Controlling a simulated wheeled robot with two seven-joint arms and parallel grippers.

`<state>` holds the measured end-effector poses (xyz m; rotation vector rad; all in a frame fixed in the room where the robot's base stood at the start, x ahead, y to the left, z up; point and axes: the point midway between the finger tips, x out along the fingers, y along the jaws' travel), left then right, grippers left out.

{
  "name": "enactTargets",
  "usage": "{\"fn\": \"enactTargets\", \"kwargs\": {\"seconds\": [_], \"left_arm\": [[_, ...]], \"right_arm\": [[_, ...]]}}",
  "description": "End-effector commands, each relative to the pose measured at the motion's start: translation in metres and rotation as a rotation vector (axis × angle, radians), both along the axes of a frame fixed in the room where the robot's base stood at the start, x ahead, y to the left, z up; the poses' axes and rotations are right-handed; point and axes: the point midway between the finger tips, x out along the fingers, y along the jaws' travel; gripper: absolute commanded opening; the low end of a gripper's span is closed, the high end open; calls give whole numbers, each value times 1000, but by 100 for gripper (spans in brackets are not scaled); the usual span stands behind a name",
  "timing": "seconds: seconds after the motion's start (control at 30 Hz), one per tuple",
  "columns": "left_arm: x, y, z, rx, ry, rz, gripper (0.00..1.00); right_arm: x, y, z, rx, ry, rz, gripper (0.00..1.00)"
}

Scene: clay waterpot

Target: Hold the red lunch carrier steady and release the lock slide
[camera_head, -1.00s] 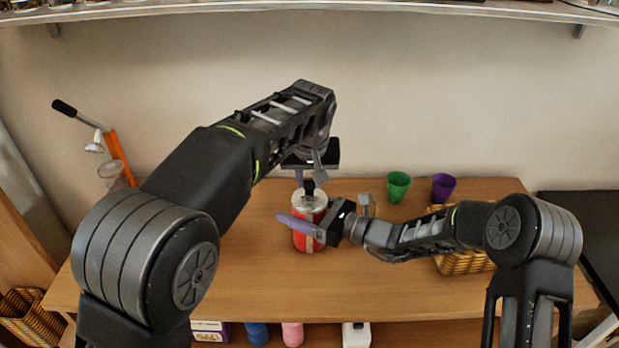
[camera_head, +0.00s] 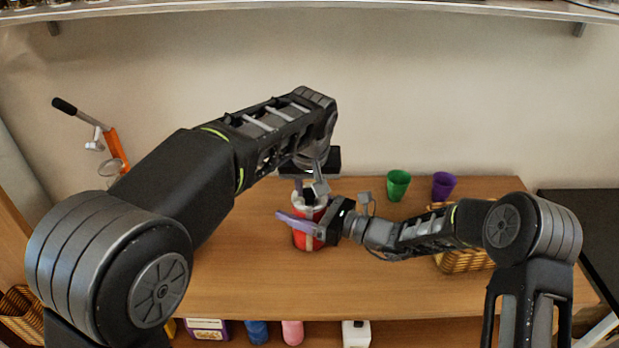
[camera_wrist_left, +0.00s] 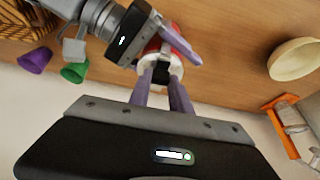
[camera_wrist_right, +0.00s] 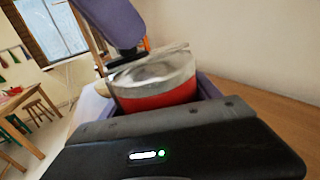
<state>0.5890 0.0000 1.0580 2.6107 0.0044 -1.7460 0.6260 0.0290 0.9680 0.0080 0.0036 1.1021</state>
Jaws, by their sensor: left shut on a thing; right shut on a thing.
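The red lunch carrier (camera_head: 304,232) stands upright on the wooden table, with a pale metal top. My right gripper (camera_head: 306,226) is shut around its side from the right. The right wrist view shows the red body (camera_wrist_right: 160,92) and its metal rim between the purple fingers. My left gripper (camera_head: 311,186) points down from above and is shut at the dark piece on the carrier's top. In the left wrist view its purple fingers (camera_wrist_left: 163,82) meet that dark piece (camera_wrist_left: 162,70), probably the lock slide. The fingers hide much of it.
A green cup (camera_head: 398,185) and a purple cup (camera_head: 443,186) stand behind to the right. A wicker basket (camera_head: 462,262) is partly behind my right arm. An orange lever device (camera_head: 116,148) stands at the left. The front table area is clear.

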Motion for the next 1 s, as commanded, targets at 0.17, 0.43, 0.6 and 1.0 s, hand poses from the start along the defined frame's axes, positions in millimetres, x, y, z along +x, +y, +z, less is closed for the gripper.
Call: {"fn": "enactTargets", "kwargs": {"seconds": [0.17,0.43,0.6,1.0], "left_arm": [[-6,0,1,-2,-1,-1,0],[-6,-1,1,-1,0,-2,34],[-5,-1,0,-1,0,-2,47],[-8,-1,7,-2,-2,-2,47]], "right_arm": [[1,-1,-1,-1,3,-4,0],[2,-2,-1,-2,3,-6,0],[1,-2,-1,-2,2,-4,0],[0,-1,-1,-1,2,-2,0]]}}
